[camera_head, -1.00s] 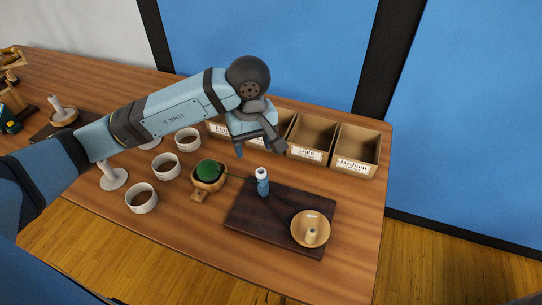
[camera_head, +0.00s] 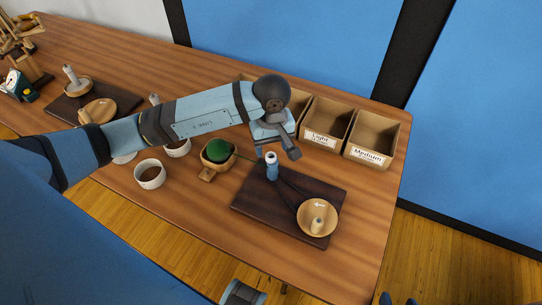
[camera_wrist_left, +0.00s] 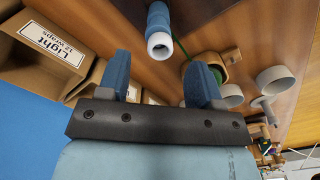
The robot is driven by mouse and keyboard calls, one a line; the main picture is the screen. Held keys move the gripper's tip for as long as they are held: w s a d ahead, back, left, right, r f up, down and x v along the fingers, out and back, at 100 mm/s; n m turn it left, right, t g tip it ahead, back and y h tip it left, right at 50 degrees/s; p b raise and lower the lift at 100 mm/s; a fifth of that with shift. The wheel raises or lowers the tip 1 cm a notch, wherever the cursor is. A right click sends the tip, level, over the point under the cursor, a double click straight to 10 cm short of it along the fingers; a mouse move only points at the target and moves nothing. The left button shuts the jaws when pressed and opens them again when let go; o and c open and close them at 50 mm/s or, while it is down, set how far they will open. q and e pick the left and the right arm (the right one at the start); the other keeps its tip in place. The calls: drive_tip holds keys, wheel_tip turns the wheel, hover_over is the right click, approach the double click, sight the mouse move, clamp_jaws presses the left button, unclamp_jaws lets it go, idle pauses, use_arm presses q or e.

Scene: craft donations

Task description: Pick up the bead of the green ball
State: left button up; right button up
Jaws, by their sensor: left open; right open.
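The green ball (camera_head: 219,150) sits in a wooden holder (camera_head: 207,175) with a handle. A thin green thread runs from it to an upright blue cylinder with a white top (camera_head: 272,170), apparently its bead, at the dark board's back edge. The cylinder also shows in the left wrist view (camera_wrist_left: 160,30), beyond the fingers, not between them. My left gripper (camera_head: 275,146) is open and empty, just behind the cylinder; it also shows in the left wrist view (camera_wrist_left: 164,78).
Open boxes labelled Light (camera_head: 325,122) and Medium (camera_head: 372,138) stand behind. White cups, one clearly visible (camera_head: 150,174), are to the left. The table's front right is clear.

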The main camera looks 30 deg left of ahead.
sight(271, 153)
use_arm(q)
wheel_tip(271, 153, down, 4)
drive_tip(key=shift+w+a+r, duration=0.1)
drive_tip(key=shift+a, duration=0.05)
drive_tip(key=c, duration=1.1)
drive_tip(key=shift+o, duration=0.2)
drive_tip(key=shift+r, duration=0.1)
